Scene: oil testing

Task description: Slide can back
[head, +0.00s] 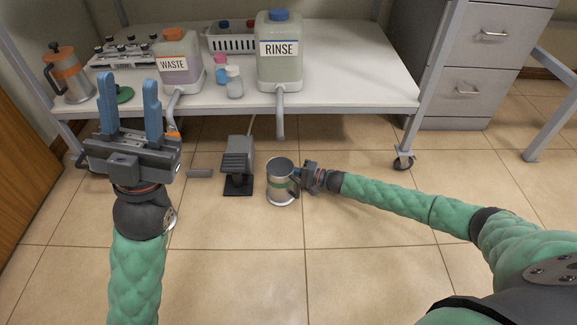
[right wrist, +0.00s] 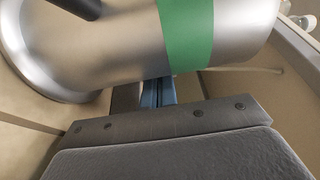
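The can (head: 281,190) is a silver metal cylinder with a green band and a dark handle on its right side. It stands upright on the floor in front of the bench. My right gripper (head: 299,175) is at the can's right side, by the handle. In the right wrist view the can (right wrist: 120,45) fills the top, and the blue fingers (right wrist: 158,92) lie close together against or just under it; their tips are hidden. They look shut with nothing between them. My left gripper (head: 129,85) is raised at the left, fingers wide apart and empty.
A grey pedal-like device (head: 238,165) stands left of the can. Above is a white bench (head: 340,75) with WASTE (head: 180,65) and RINSE (head: 280,52) jugs, whose spouts hang over the front edge. The front floor is clear.

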